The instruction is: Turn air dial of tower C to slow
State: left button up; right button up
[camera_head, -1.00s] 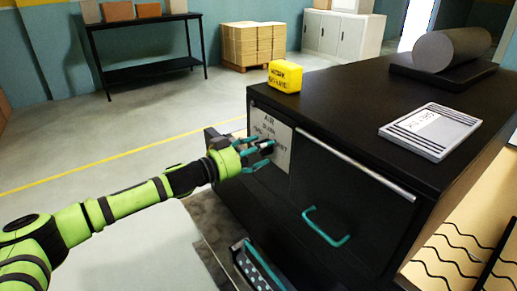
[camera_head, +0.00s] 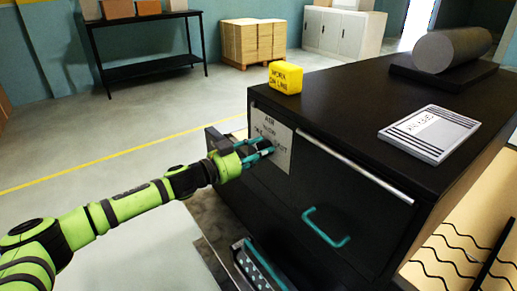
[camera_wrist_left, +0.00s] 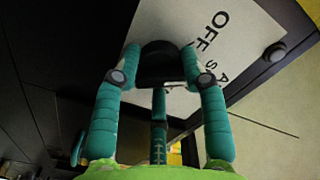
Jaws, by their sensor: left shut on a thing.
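The black cabinet (camera_head: 330,205) has a pale plate (camera_head: 272,140) on its front, headed "AIR" with a scale of words partly hidden by my fingers. The plate also shows in the left wrist view (camera_wrist_left: 190,22), tilted, with "OFF" readable. A dark round dial (camera_wrist_left: 158,62) stands out from the plate. My left gripper (camera_head: 258,147) has its teal fingers shut on this dial; in the left wrist view the fingers (camera_wrist_left: 160,80) sit on both sides of it. Any pointer mark on the dial is hidden or too dark to read. My right gripper is not in view.
A yellow block (camera_head: 285,77), a grey roll (camera_head: 452,48) on a dark base and a printed board (camera_head: 430,133) are on the cabinet top. A teal handle (camera_head: 325,226) sticks out of the front below the plate. Open floor lies to the left.

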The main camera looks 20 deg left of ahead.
pick_arm(q)
jog(key=m, duration=0.4)
jog(key=shift+r+m, duration=0.3)
jog(key=shift+d+m, duration=0.1)
jog(key=shift+m, duration=1.4)
jog(key=shift+f, duration=0.1)
jog(key=o, duration=1.1)
jog(key=shift+o, duration=0.2)
jog(key=shift+s+d, duration=0.1)
jog(key=shift+d, duration=0.05)
jog(key=shift+f, duration=0.1)
